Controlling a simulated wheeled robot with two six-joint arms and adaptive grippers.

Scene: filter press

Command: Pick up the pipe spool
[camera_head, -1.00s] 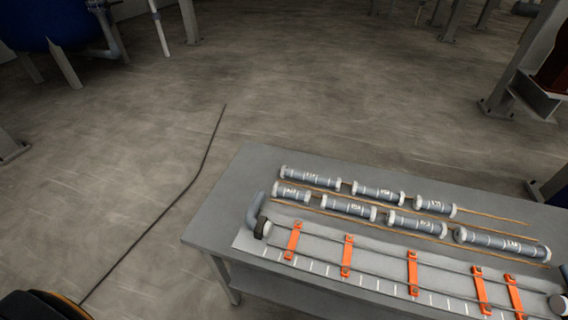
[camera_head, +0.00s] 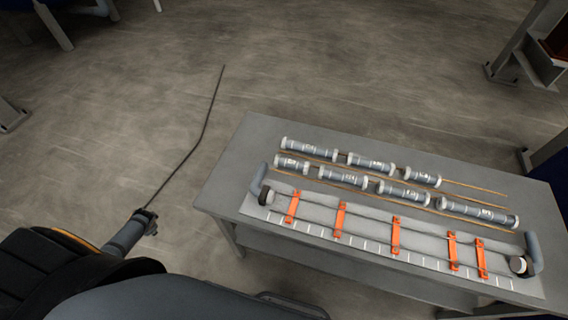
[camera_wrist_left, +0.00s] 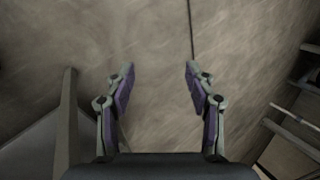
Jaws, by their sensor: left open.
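Several grey pipe spools with white end flanges and white labels lie in two rows on a grey table. The back row has a left spool (camera_head: 310,149), a middle one (camera_head: 371,164) and a short right one (camera_head: 423,177). The front row runs from a short spool (camera_head: 292,163) to a longer one (camera_head: 477,212) at right. Which spool the task means cannot be told. My left gripper (camera_head: 148,219) is over the floor left of the table, apart from all spools. In the left wrist view the gripper (camera_wrist_left: 158,72) is open and empty, fingers spread above bare floor.
The table (camera_head: 236,150) holds a light mat with orange clamps (camera_head: 340,219) on long rods, and grey elbows (camera_head: 533,254) at the ends. Thin wooden strips lie along the spool rows. A steel post stands upper right.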

